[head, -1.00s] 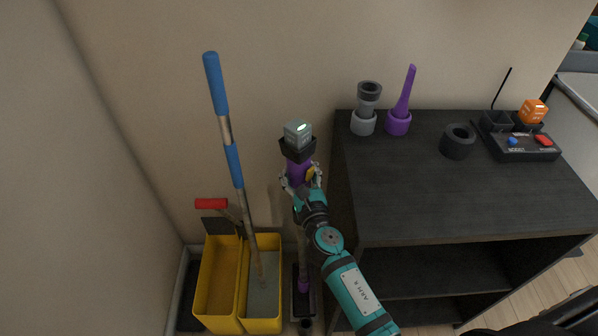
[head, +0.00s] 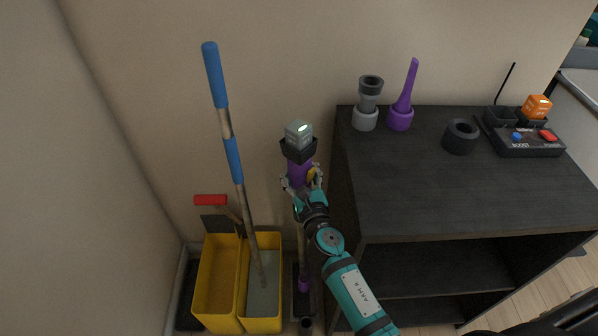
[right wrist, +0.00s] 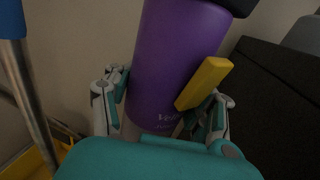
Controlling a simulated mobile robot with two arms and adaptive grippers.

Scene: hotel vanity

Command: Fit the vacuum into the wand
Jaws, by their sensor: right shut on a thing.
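The vacuum (head: 299,172) has a purple body with a dark top and a grey block with a lit green mark. It is upright near the wall, left of the dark cabinet. My right gripper (head: 301,186) is shut around the purple body. In the right wrist view, the purple body (right wrist: 172,70) fills the space between the fingers of my right gripper (right wrist: 162,112), with a yellow part (right wrist: 204,83) at its right. Below the gripper, the wand (head: 302,245) stands in a dark floor holder, purple near its foot. The joint between vacuum and wand is hidden by my gripper. My left gripper is not in view.
A yellow bucket (head: 217,275) with a blue-handled mop (head: 233,160) stands at the left. The dark cabinet (head: 430,200) carries a grey attachment (head: 367,100), a purple nozzle (head: 402,105), a black ring (head: 460,136) and a dock (head: 528,142) with an orange block (head: 536,106).

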